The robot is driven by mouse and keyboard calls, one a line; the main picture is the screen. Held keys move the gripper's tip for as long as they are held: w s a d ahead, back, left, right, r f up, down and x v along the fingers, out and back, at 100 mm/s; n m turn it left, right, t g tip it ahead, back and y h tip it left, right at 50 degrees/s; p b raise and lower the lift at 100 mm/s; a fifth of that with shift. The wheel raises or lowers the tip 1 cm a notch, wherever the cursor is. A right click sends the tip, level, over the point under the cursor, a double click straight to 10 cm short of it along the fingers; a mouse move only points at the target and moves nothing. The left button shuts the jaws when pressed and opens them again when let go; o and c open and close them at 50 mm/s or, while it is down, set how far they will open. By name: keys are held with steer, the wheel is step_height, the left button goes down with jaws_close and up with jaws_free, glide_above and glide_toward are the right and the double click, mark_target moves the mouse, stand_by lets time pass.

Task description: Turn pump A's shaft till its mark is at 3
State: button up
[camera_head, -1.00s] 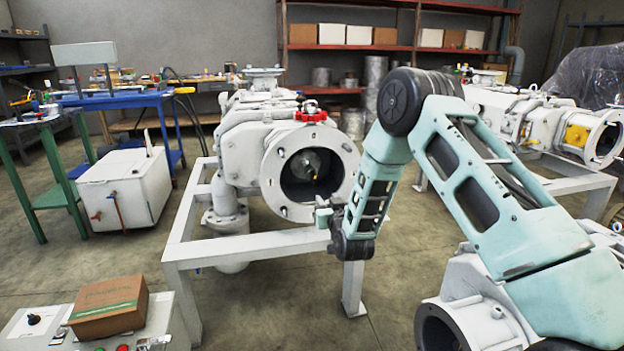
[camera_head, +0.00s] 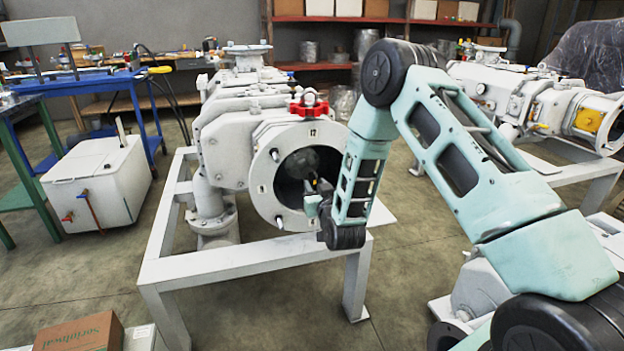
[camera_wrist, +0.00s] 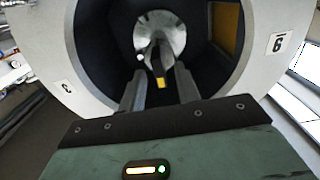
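Pump A (camera_head: 262,145) appears to be the white pump on the frame ahead, its round flange facing me with a "12" plate at the top. In the wrist view, the grey shaft end (camera_wrist: 158,35) sits in the dark bore, with a yellow mark (camera_wrist: 159,82) towards the picture's bottom. The flange ring (camera_wrist: 110,100) carries a number plate at left, hard to read, and one at right (camera_wrist: 277,43) reading 6 or 9. My gripper (camera_wrist: 160,72) is open, its fingers either side of the yellow mark; contact cannot be told. In the head view, my gripper (camera_head: 316,192) is at the bore's mouth.
A red handwheel (camera_head: 309,104) sits above the flange. The pump's white frame (camera_head: 240,262) runs below my gripper. Another white pump (camera_head: 530,105) stands at right. A white tank (camera_head: 98,182) is at left, and a cardboard box (camera_head: 82,333) at lower left.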

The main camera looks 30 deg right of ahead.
steer(key=shift+w, duration=0.2)
jaws_close()
steer(key=shift+m, duration=0.3)
